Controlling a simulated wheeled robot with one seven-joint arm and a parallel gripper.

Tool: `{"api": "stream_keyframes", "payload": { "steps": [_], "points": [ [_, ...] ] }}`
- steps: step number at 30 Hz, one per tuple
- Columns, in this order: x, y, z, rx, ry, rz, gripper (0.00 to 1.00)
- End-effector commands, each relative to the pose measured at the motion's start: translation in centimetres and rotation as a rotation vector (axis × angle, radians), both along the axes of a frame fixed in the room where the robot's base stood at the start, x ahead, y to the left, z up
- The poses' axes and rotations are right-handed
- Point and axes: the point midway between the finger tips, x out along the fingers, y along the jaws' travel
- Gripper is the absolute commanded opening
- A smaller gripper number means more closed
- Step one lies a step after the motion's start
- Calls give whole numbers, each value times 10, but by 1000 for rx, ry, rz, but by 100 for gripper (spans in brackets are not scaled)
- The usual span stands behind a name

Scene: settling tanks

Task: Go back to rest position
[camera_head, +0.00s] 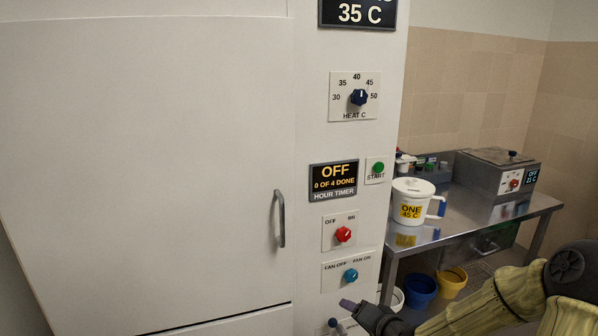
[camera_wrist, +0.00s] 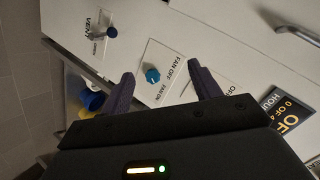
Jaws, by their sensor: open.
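My gripper (camera_head: 358,308) is at the bottom of the head view, in front of the lower part of the white cabinet's control panel. In the wrist view its two dark purple fingers (camera_wrist: 166,88) are spread apart with nothing between them. The blue fan knob (camera_wrist: 152,75) shows beyond the fingers, apart from them. In the head view the fan knob (camera_head: 351,275) sits just above the gripper, on a plate marked FAN OFF and FAN ON. My arm reaches in from the lower right.
The cabinet door (camera_head: 150,150) is shut, with a vertical handle (camera_head: 280,218). A red knob (camera_head: 343,234) and a timer display (camera_head: 334,181) reading OFF are above the fan knob. To the right, a metal table (camera_head: 470,225) holds a white jug (camera_head: 410,190). Buckets (camera_head: 420,288) stand below it.

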Motion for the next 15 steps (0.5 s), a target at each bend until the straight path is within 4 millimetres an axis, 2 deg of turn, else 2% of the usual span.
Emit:
{"api": "stream_keyframes", "payload": {
  "steps": [3,7,11,15],
  "points": [
    [-25,9,-20,-199,122,83,63],
    [-54,7,-30,-385,240,153,63],
    [-84,2,-27,-539,344,212,63],
    [-117,-3,-15,-661,439,267,63]
  ]
}}
